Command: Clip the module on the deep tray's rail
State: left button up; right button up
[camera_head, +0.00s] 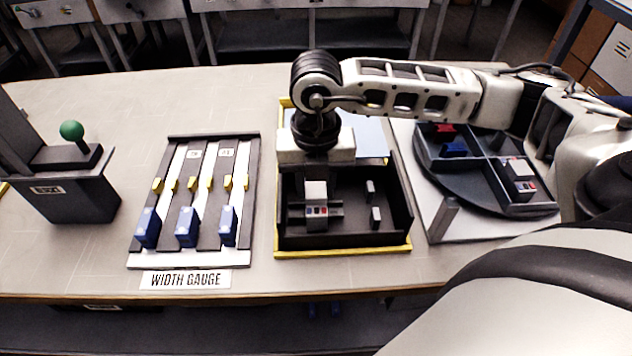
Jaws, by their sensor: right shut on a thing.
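The deep tray (345,243) is a black box with a yellow lower edge at the table's middle. My right gripper (316,184) points down into the tray from above and is shut on the module. The rail is hard to make out under and behind the module, and I cannot tell whether they touch. Two small pale posts (373,202) stand in the tray to the right. My left gripper is not in view.
A round divided tray (470,188) at the right holds a similar module (518,180), a blue piece (453,149) and a red piece. The width gauge (190,257) with blue blocks lies left of the deep tray. A grey box (65,195) with a green knob stands far left.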

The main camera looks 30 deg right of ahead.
jog(key=shift+s+f, duration=0.1)
jog(key=shift+f, duration=0.2)
jog(key=o, duration=1.2)
jog(key=shift+c, duration=0.2)
jog(key=shift+r, duration=0.1)
notch_tip(320, 180, up, 16)
